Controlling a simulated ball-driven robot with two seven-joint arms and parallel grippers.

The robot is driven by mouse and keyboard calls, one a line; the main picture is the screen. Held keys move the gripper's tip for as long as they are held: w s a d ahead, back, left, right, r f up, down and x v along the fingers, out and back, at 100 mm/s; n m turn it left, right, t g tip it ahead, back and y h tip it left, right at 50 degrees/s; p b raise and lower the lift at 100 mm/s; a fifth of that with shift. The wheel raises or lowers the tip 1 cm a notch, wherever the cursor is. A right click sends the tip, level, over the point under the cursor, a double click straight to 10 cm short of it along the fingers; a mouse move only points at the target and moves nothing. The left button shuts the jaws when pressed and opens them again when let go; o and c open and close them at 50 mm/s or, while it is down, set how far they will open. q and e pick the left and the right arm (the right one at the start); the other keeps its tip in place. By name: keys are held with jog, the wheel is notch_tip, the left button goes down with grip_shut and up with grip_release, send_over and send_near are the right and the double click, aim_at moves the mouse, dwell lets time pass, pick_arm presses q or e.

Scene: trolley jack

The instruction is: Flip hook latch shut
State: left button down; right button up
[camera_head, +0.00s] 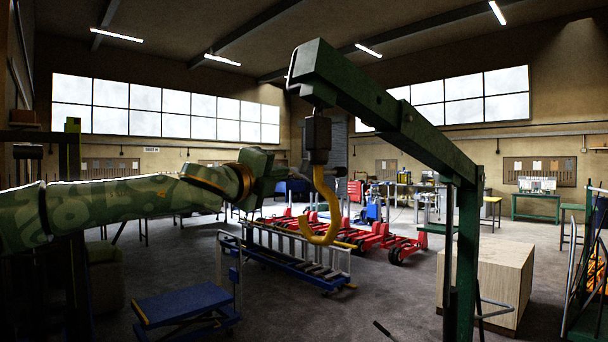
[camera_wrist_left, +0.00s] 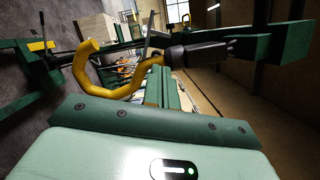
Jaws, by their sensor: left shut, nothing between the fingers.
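The shut, empty left gripper (camera_wrist_left: 160,82) shows there below the block. A thin grey piece (camera_wrist_left: 148,46) near the hook's top may be the latch; its position is unclear. My right gripper is not in view.
The green crane boom (camera_head: 385,105) and its post (camera_head: 466,250) stand on the right. A wooden crate (camera_head: 490,283), red trolley jacks (camera_head: 385,240), a ladder-like rack (camera_head: 300,257) and a blue platform cart (camera_head: 185,303) stand on the floor.

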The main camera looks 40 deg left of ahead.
aim_at(304, 167)
pick_arm(q)
jog(key=shift+r, duration=0.2)
jog(key=shift+w, duration=0.1)
jog(key=w, duration=0.3)
jog(key=w+a, duration=0.1)
jog(key=w, duration=0.2)
jog(key=w+r+p, duration=0.1)
jog(key=w, duration=0.2)
jog(key=shift+w+a, duration=0.25)
jog(key=shift+w, duration=0.15)
